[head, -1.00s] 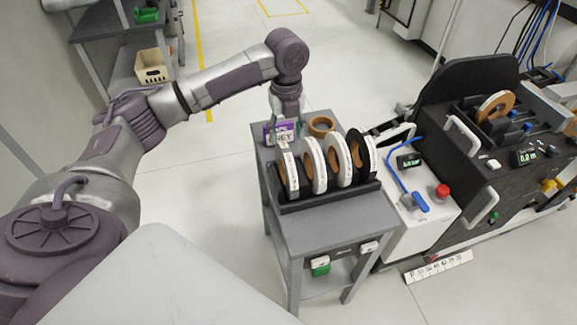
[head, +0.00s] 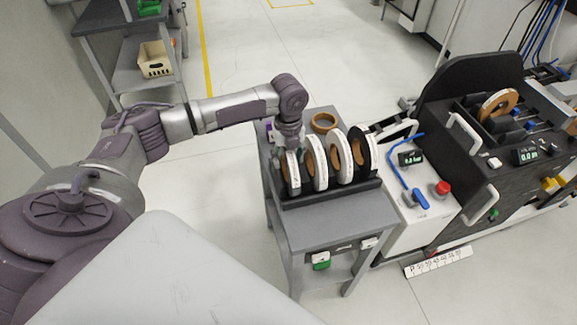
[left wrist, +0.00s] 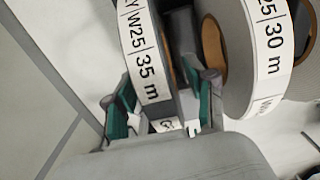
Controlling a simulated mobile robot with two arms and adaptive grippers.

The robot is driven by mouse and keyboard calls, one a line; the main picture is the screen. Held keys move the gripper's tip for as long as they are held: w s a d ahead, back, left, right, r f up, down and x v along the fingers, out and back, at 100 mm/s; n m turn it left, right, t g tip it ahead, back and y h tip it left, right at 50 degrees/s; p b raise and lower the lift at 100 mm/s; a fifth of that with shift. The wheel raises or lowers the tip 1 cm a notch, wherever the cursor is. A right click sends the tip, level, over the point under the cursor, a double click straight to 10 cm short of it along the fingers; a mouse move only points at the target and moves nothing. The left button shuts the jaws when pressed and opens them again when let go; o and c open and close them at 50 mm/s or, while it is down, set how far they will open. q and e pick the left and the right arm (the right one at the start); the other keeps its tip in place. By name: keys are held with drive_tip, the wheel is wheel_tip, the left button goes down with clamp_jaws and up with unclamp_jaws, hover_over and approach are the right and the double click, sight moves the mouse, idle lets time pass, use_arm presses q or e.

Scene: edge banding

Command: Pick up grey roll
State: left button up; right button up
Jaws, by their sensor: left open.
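Several edge-banding rolls stand upright in a dark rack (head: 330,194) on a small grey table. The leftmost roll (head: 293,176) shows in the left wrist view (left wrist: 148,62) with a white label reading "Y | W25 | 35 m"; the start of the word is cut off. My left gripper (head: 289,150) is over this leftmost roll, pointing down. In the left wrist view its green-padded fingers (left wrist: 165,97) are open, one on each side of the roll's rim. I cannot tell whether they touch it. My right gripper is not in view.
The neighbouring roll (left wrist: 262,60), labelled "30 m", stands close to the right finger. A brown ring (head: 324,122) lies behind the rack. The banding machine (head: 470,150) stands right of the table. The table's front top (head: 340,222) is clear.

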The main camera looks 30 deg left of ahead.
use_arm(q)
clamp_jaws()
drive_tip(key=shift+r, duration=0.2)
